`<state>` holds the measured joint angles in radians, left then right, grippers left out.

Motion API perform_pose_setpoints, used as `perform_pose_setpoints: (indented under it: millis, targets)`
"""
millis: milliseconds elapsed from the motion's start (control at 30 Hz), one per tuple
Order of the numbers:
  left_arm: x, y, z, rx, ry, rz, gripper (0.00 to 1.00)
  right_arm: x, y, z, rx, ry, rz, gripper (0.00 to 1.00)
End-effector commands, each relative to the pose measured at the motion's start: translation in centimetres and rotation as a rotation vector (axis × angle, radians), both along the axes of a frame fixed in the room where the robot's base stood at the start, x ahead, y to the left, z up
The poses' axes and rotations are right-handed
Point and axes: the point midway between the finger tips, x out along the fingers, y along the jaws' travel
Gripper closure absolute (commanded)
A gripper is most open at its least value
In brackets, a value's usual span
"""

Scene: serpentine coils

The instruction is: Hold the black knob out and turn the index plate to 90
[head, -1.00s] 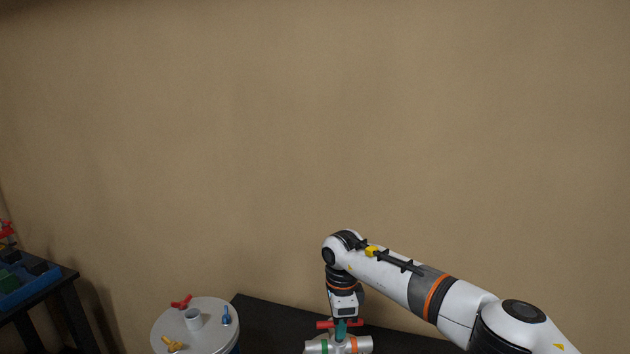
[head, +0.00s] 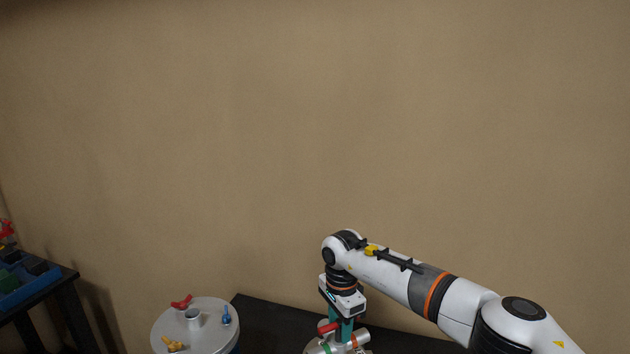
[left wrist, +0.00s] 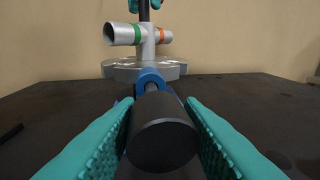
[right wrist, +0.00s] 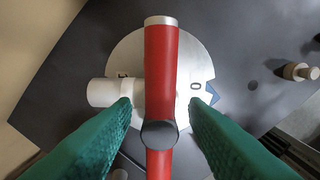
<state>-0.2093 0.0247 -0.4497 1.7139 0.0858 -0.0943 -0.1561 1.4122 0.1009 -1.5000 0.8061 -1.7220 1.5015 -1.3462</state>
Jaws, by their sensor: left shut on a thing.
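The black knob (left wrist: 160,133) fills the lower middle of the left wrist view, end-on. My left gripper (left wrist: 160,112) is shut on it, a teal finger on each side. A blue collar (left wrist: 150,77) shows behind it. The round grey index plate (right wrist: 190,60) carries a red crossbar (right wrist: 161,70) and pipe stubs with green and orange bands (left wrist: 138,34). My right gripper (right wrist: 163,103) points down over the plate, its fingers either side of the red bar with gaps. A "0" and a blue pointer (right wrist: 212,96) show at the plate's edge. The head view does not show my left gripper.
The plate stands on a dark table (head: 270,318). A round grey stand (head: 208,340) with small coloured fittings is left of it. A black rack with a blue tray (head: 20,290) is at far left. A pale peg (right wrist: 298,72) shows in the right wrist view.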

Motion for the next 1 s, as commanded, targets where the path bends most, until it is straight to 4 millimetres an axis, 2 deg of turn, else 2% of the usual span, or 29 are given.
perform_pose_setpoints:
  millis: [267, 700, 933, 967, 1000]
  targets:
    - [-0.1, 0.0, -0.3, 0.003, 0.007, -0.001, 0.86, 0.0, 0.0, 0.2, 0.0, -0.001, -0.001, 0.6]
    - [-0.1, 0.0, -0.3, 0.003, 0.007, -0.001, 0.86, 0.1, 0.0, 4.4, 0.001, -0.002, -0.001, 0.6]
    - [-0.2, 0.0, -0.3, 0.003, 0.007, -0.001, 0.86, 0.0, 0.0, 4.5, 0.0, -0.001, -0.002, 0.6]
    - [-0.2, 0.0, -0.3, 0.003, 0.007, -0.001, 0.63, 0.0, 0.0, 4.5, 0.0, -0.001, -0.002, 0.6]
    - [-0.1, 0.0, -0.3, 0.003, 0.007, -0.001, 0.56, 0.0, 0.0, 4.5, 0.0, -0.001, -0.002, 0.6]
